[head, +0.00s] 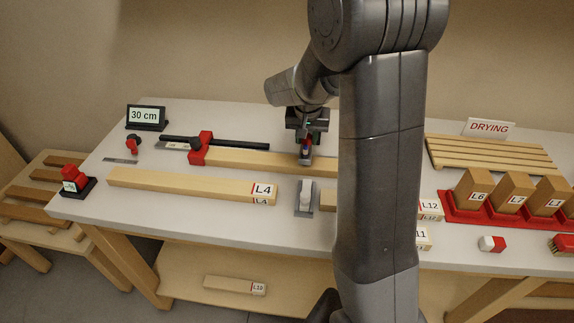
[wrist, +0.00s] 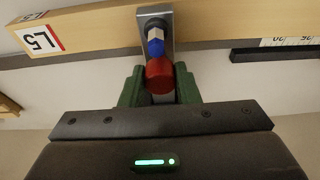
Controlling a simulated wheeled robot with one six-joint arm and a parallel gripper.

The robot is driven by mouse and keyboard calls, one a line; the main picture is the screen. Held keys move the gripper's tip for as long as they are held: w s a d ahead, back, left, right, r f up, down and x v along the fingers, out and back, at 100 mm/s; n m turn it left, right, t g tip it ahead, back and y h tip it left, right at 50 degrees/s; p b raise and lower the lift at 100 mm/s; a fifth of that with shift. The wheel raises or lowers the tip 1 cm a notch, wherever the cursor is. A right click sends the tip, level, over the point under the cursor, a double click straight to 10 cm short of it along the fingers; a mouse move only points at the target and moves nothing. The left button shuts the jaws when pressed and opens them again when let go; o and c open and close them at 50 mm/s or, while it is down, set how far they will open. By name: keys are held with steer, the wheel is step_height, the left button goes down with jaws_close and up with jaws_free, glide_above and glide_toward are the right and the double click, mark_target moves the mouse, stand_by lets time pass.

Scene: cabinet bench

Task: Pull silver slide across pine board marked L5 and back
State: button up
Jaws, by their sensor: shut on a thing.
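The pine board (head: 255,160) lies lengthwise behind the L4 board in the head view. In the wrist view the board (wrist: 225,22) crosses the top, with its L5 label at the left end. The silver slide (wrist: 167,28) sits against the board and carries a blue and red handle; it shows small in the head view (head: 305,161). My gripper (head: 307,136) is above the board, its green fingers either side of the handle in the wrist view (wrist: 160,82), shut on it. My arm hides the board's right end in the head view.
The L4 board (head: 190,187) and a grey stand (head: 304,198) lie in front. A red rack (head: 455,212) of blocks is right. A display (head: 145,115) reads 30 cm.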

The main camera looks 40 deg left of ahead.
steer(key=shift+s+d+b, duration=0.25)
steer(key=shift+s+d, duration=0.15)
steer(key=shift+s, duration=0.3)
steer(key=shift+s+d+b, duration=0.25)
steer(key=shift+s+d, duration=0.1)
steer(key=shift+s, duration=0.35)
steer(key=shift+w+a+p, duration=0.45)
steer(key=shift+w+a, duration=0.25)
steer(key=shift+w, duration=0.6)
steer(key=shift+w+a+p, duration=0.4)
steer(key=shift+w+a, duration=0.3)
steer(key=shift+w, duration=0.55)
steer(key=shift+w+a+p, duration=0.45)
steer(key=shift+w+a, duration=0.25)
steer(key=shift+w, duration=0.6)
steer(key=o, duration=0.8)
steer(key=shift+o, duration=0.2)
steer(key=shift+r, duration=0.1)
